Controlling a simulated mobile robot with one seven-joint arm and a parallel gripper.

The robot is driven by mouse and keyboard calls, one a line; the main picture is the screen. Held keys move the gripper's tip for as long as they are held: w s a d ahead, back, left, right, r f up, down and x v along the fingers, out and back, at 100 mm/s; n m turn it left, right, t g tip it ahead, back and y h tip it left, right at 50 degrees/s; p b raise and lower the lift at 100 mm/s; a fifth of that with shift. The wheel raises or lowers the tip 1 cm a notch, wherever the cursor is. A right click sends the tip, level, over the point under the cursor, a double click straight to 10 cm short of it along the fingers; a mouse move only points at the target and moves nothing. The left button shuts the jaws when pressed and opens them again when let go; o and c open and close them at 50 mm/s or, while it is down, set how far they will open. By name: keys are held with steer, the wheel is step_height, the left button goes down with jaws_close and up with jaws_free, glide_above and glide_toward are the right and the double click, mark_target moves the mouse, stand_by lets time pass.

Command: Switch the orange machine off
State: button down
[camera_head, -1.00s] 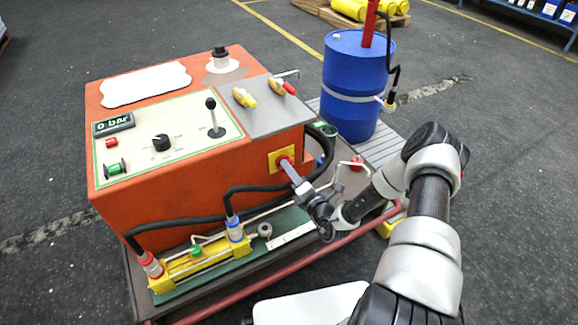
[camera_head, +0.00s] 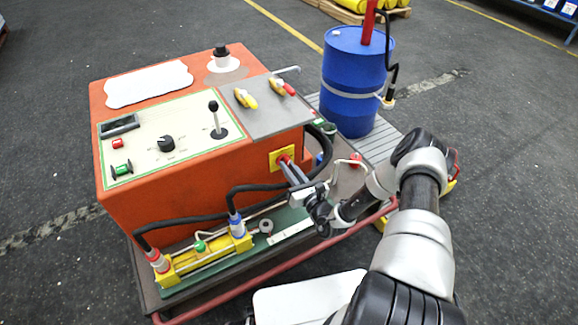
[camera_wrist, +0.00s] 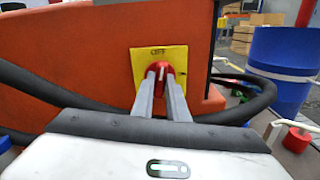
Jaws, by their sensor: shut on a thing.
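The orange machine (camera_head: 205,175) stands at the left with its control panel on top. Its display (camera_head: 120,125) is dark and shows no reading. On its front side is a yellow plate (camera_wrist: 139,62) with "OFF" written along its top edge. A red rotary switch (camera_wrist: 160,68) sits on that plate, with its white mark pointing up toward "OFF". My gripper (camera_head: 285,164) is at the switch. In the wrist view its two fingers (camera_wrist: 160,75) are shut on the switch's red knob, one on each side, partly hiding it.
Black hoses (camera_head: 188,220) run around the machine's front, and one loops beside the switch. A yellow cylinder unit (camera_head: 205,260) lies on the base below. A blue drum (camera_head: 352,82) stands to the right.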

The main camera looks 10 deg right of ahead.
steer(key=shift+n+p, duration=0.3)
steer(key=shift+n, duration=0.7)
steer(key=c, duration=1.7)
jaws_free()
steer(key=shift+c, duration=0.2)
steer(key=shift+s, duration=0.1)
steer(key=p+v, duration=0.2)
steer(key=v, duration=1.5)
steer(key=shift+s, duration=0.15)
steer(key=shift+r, duration=0.15)
